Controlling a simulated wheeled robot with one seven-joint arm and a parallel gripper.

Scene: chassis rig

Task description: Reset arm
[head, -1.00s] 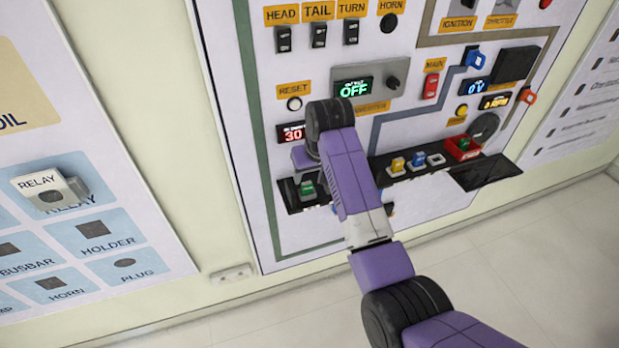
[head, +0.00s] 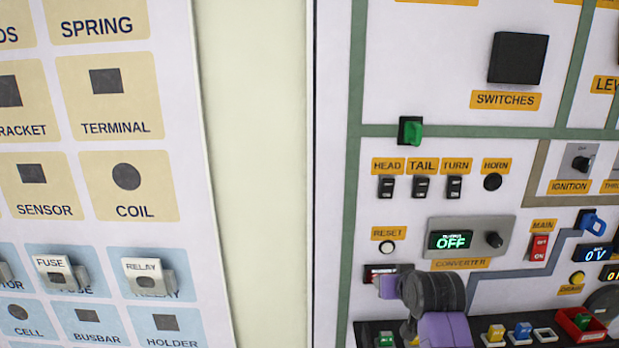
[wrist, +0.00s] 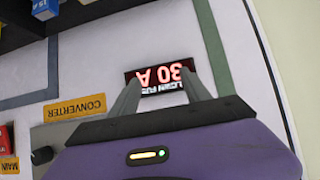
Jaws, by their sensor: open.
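My arm is purple with dark joints and rises from the bottom of the head view. My gripper (head: 388,287) is in front of the panel, just below the small red display (head: 378,270), and partly hidden by my own dark wrist joint. In the wrist view, its two grey fingers (wrist: 162,88) are spread apart with nothing between them. The red display reading 30 A (wrist: 160,77) shows upside down beyond the fingertips. I cannot tell the gap between fingertips and panel.
The panel carries a converter unit (head: 470,238) reading OFF, a reset button (head: 387,247), several switches and a dark shelf (head: 372,327) with small coloured parts. A parts board (head: 110,185) with fuse and relay holders is at left. Bare wall (head: 255,170) lies between them.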

